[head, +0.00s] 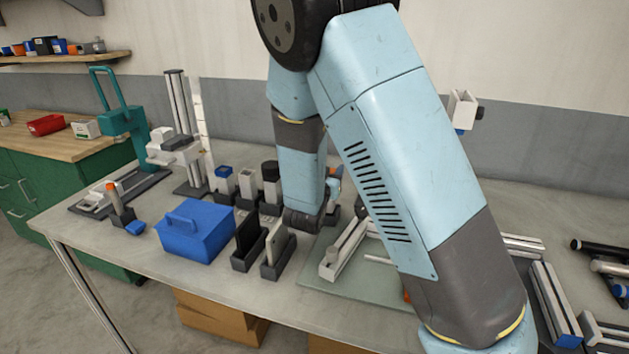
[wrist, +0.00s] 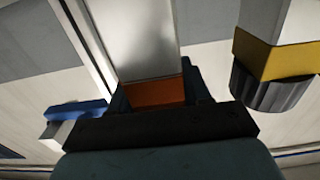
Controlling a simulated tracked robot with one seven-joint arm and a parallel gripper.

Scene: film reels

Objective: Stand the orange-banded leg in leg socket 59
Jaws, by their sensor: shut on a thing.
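In the wrist view, the orange-banded leg (wrist: 154,93) is a pale metal bar with an orange band at its near end. My gripper (wrist: 155,103) is shut on it at the band, and the bar runs up out of the picture. Its far end does not show. In the head view my arm covers most of the gripper and the leg. No socket number can be read, so I cannot tell which one is leg socket 59.
In the wrist view, a yellow-banded part with a dark ribbed end (wrist: 275,85) is close at right, and a blue-topped piece (wrist: 78,110) is at left. In the head view, a blue box (head: 195,232), dark holders (head: 245,258) and a teal press (head: 122,118) crowd the bench (head: 130,275).

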